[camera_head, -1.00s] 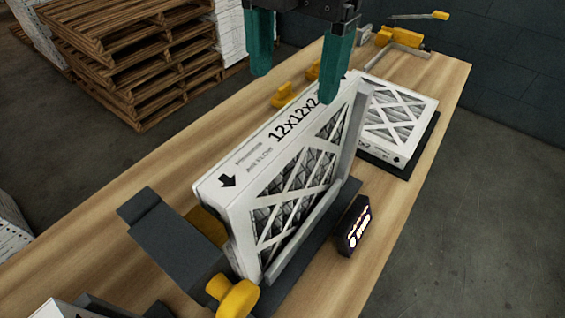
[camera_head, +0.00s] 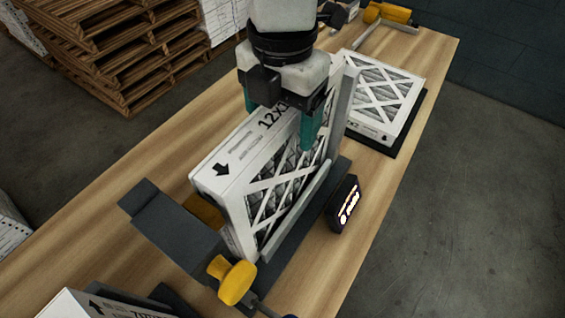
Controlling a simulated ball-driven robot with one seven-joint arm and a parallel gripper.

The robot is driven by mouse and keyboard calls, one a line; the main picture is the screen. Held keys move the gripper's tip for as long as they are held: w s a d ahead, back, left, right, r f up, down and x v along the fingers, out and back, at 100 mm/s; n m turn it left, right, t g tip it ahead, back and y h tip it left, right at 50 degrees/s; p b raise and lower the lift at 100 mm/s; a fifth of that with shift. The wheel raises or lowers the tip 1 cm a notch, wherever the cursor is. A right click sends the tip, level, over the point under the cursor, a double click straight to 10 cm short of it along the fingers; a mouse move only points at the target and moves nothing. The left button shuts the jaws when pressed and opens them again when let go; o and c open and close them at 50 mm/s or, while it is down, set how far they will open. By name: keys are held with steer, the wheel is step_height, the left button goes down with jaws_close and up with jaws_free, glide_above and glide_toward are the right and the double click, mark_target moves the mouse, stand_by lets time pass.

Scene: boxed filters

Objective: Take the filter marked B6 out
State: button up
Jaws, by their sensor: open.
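A white-framed filter (camera_head: 222,181) with a diagonal lattice face stands upright in a dark fixture (camera_head: 300,222) on the wooden bench. Its top edge shows a black arrow and large print starting "12X1"; I cannot read a B6 mark on it. My gripper (camera_head: 280,124) is over the far part of this filter. Its teal fingers are open, one on each side of the top edge. The right finger hangs in front of the lattice face; the left one is mostly hidden behind the gripper body and the filter. I cannot tell whether either finger touches.
A second filter (camera_head: 378,92) lies flat on a dark base at the back right. Another boxed filter (camera_head: 72,306) is at the bottom left. A grey block (camera_head: 170,232), a yellow knob (camera_head: 236,282) and a small lit display (camera_head: 344,204) stand close around the fixture. Pallets (camera_head: 120,45) are stacked behind.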

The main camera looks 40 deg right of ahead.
steer(key=shift+f, duration=0.15)
jaws_close()
stand_by(0.7)
steer(key=shift+r, duration=0.55)
steer(key=r+b, duration=0.1)
steer(key=r, duration=0.2)
steer(key=r+b, duration=0.1)
steer(key=r, duration=0.2)
steer(key=shift+s+d, duration=0.1)
steer(key=shift+s, duration=0.1)
steer(key=s+d+b, duration=0.1)
steer(key=s+d, duration=0.1)
steer(key=s, duration=0.6)
steer(key=s+d+b, duration=0.2)
steer(key=s+d, duration=0.1)
steer(key=s, duration=0.5)
steer(key=shift+s+d, duration=0.2)
steer(key=shift+s, duration=0.2)
